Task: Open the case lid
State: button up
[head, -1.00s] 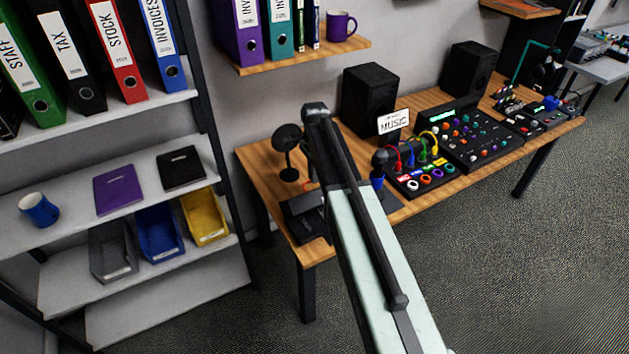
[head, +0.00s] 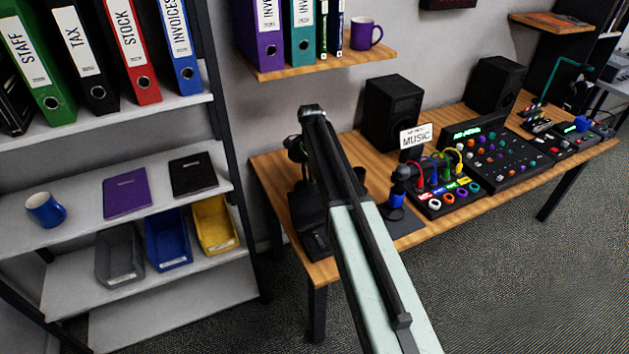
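A dark, low case-like object (head: 314,240) lies at the left end of the wooden desk, partly behind my arm. A dark upright shape (head: 306,203) stands at its back; I cannot tell whether this is a raised lid or another part. My arm rises from the bottom and bends at a dark joint near the desk's left end.
On the desk (head: 277,180) stand two black speakers (head: 393,112), a MUSIC sign (head: 416,137), a mixer (head: 481,143) with coloured cables, and a blue-and-black item (head: 397,196). A shelf with binders, notebooks, a blue mug (head: 46,210) and bins stands left.

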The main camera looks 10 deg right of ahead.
jog(key=shift+s+d, duration=0.1)
jog(key=shift+d, duration=0.25)
jog(key=shift+a, duration=0.2)
jog(key=shift+d, duration=0.1)
jog(key=w+a+r+p, duration=0.2)
jog(key=w+r+p, duration=0.1)
jog(key=w, duration=0.5)
jog(key=shift+r+p, duration=0.35)
